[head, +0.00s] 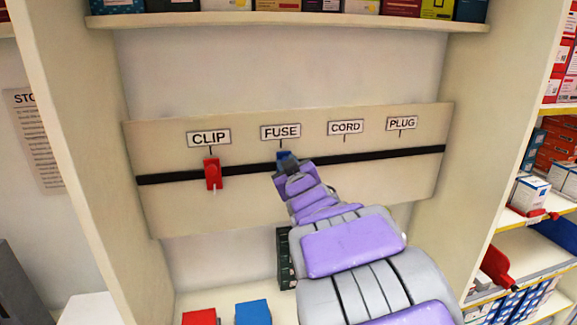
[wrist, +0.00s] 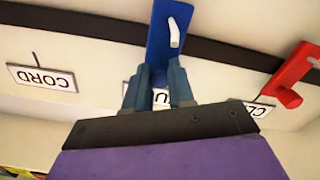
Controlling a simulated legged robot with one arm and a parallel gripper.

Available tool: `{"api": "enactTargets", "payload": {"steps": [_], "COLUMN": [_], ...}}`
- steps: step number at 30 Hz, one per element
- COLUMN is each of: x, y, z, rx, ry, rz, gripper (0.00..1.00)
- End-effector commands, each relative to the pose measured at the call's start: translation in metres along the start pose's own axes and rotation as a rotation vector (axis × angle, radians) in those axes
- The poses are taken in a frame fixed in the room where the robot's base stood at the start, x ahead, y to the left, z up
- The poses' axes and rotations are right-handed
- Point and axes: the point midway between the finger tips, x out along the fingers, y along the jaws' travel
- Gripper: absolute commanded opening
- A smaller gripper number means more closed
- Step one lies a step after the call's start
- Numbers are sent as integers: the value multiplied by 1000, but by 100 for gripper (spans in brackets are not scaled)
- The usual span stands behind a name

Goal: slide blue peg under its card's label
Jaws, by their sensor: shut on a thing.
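The blue peg (head: 286,156) sits on the black rail (head: 345,157) just under the FUSE label (head: 281,132). In the wrist view the blue peg (wrist: 168,30) shows as a flat plate with a white hook, in front of the dark rail. My gripper (head: 289,172) is shut on the blue peg; in the wrist view its fingers (wrist: 158,72) close on the plate's near end. The FUSE label is mostly hidden behind the fingers there. Much of the peg is hidden by my gripper in the head view.
A red peg (head: 212,174) hangs on the rail under the CLIP label (head: 209,137), left of the blue peg. The rail is clear rightward under CORD (head: 345,128) and PLUG (head: 401,123). A red item (head: 199,317) and blue item (head: 253,312) stand below.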

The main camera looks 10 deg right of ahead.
Motion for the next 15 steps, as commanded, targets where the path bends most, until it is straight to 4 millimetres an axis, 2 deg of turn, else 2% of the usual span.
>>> {"api": "enactTargets", "payload": {"steps": [1,3,4,6,12,15], "x": [0,0,0,0,0,-1], "y": [-4,-4,-4,-4,-3,-2], "z": [8,7,7,6,3,2], "rx": [-3,-4,-5,-5,-4,-3], "ry": [-18,-18,-18,-16,-8,-6], "rz": [-4,-4,-4,-4,-2,-1], "gripper": [0,0,24,31,49,49]}}
